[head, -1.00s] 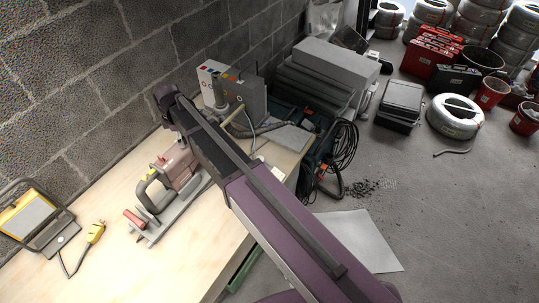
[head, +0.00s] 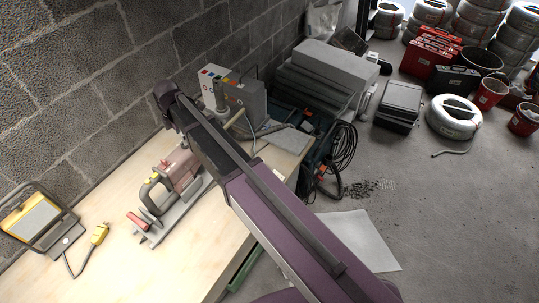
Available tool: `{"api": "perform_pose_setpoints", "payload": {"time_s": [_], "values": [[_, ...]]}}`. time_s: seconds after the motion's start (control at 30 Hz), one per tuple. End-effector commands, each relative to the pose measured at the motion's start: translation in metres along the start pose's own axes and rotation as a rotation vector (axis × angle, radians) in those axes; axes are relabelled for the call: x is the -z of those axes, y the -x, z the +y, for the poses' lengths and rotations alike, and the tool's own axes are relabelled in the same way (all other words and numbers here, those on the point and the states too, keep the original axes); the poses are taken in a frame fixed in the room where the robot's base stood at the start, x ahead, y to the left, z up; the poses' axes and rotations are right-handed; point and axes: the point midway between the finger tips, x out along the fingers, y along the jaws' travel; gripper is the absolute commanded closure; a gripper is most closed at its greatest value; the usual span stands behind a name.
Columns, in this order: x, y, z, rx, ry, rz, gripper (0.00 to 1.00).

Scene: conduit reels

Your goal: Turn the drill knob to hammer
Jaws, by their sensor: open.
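A reddish-brown power tool (head: 181,167) with a dark loop handle and a red grip lies on a grey base on the wooden bench. I cannot tell whether it is the drill, and no knob can be made out on it. Behind my arm, a grey upright tool (head: 220,96) with a pale side handle (head: 235,117) stands partly hidden; it may be the drill. My purple and black arm crosses the middle of the view, its dark far joint above the bench. My gripper is not visible; the arm seems to hide it.
A work lamp (head: 32,224) and a yellow plug (head: 100,233) lie on the bench (head: 125,270) at left. A grey box with coloured squares (head: 245,95) stands near the block wall. Grey cases (head: 325,75) and a coiled black cable (head: 343,147) are beyond the bench.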

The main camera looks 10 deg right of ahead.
Motion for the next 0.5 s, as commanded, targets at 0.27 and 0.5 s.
{"api": "perform_pose_setpoints", "payload": {"time_s": [0.27,0.5], "values": [[0.000,0.028,0.000,0.000,-0.001,0.000,0.21],[0.000,0.048,0.000,0.000,-0.002,0.000,0.21]]}}
